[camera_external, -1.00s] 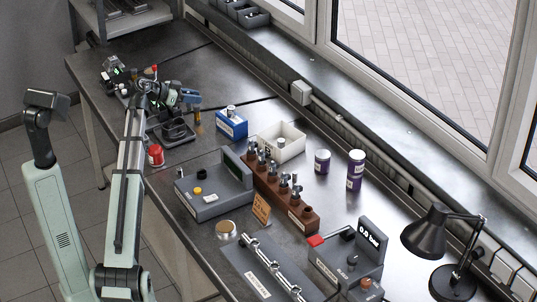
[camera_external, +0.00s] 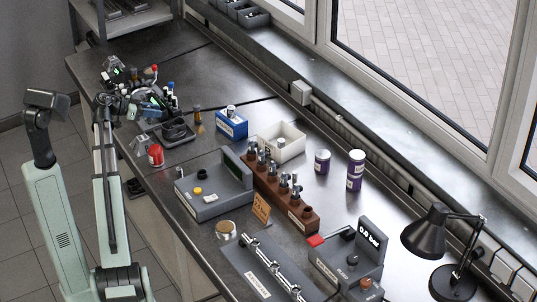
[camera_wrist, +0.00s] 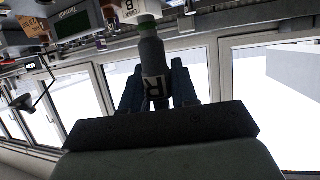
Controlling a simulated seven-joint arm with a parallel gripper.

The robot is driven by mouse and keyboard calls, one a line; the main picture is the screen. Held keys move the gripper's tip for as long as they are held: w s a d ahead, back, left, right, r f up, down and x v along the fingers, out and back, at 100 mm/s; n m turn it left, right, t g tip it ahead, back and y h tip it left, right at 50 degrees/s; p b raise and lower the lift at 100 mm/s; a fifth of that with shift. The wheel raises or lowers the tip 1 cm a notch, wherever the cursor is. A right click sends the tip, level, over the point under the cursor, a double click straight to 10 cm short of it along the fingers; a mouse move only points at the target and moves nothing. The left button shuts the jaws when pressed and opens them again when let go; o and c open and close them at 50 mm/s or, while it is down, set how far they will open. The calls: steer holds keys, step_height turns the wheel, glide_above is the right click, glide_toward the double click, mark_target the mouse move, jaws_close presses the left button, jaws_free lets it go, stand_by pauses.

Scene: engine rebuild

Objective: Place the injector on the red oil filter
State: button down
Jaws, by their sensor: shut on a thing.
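In the wrist view my gripper (camera_wrist: 155,76) is shut on the injector (camera_wrist: 151,48), a dark grey cylinder with a green band and a white label marked R. Its far end points away from the palm. The red oil filter (camera_external: 155,156) stands upright near the front edge of the bench in the external view, with a pale label on its side. There my gripper (camera_external: 150,103) is above and behind the filter, clear of it. The injector is too small to make out in the external view, and the filter cannot be made out in the wrist view.
A grey console (camera_external: 212,194), a blue box (camera_external: 232,124) and a wooden rack (camera_external: 285,188) are to the right. Bare bench lies between filter and console.

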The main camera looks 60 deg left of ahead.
steer(key=shift+f, duration=5.05)
steer(key=shift+f, duration=0.1)
steer(key=c, duration=0.9)
jaws_free()
steer(key=shift+o, duration=0.2)
steer(key=shift+s, duration=0.1)
steer(key=v, duration=1.2)
